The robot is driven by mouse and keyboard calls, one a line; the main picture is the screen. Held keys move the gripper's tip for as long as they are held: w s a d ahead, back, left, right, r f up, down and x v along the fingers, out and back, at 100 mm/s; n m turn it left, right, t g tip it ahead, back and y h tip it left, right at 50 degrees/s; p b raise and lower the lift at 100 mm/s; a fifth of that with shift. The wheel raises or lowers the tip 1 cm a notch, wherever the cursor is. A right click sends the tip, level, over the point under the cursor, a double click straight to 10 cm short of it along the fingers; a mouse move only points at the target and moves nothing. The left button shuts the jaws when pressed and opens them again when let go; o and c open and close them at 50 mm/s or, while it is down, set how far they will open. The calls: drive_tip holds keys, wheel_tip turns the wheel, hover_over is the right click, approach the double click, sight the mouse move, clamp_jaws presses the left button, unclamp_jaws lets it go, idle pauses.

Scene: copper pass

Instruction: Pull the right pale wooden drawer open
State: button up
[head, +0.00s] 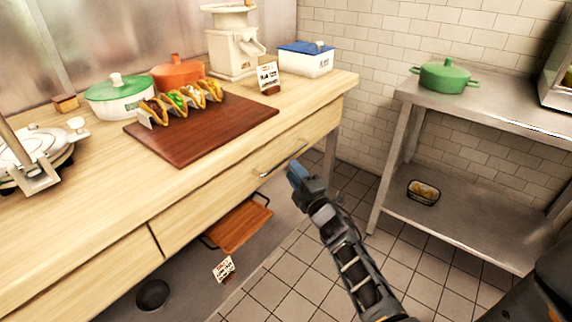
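The right pale wooden drawer (215,203) is in the front of the wooden counter in the head view. Its face looks flush with the counter front. A thin metal bar handle (281,160) sits on the right part of its face. My gripper (297,172), with blue at its tip, is just right of and slightly below the handle. I cannot tell if it touches the handle. Its fingers are seen from behind, so their opening is hidden. Another drawer front (90,270) lies to the left, past a vertical seam.
A board with tacos (186,150), pots and a white grinder (234,45) stand on the counter. A wooden tray (240,226) and a dark bowl (153,294) are on the shelf below. A steel table (480,105) stands right. Tiled floor lies clear between them.

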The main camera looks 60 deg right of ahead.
drive_tip(key=x, duration=0.4)
drive_tip(key=shift+w+d, duration=0.2)
clamp_jaws()
idle(0.6)
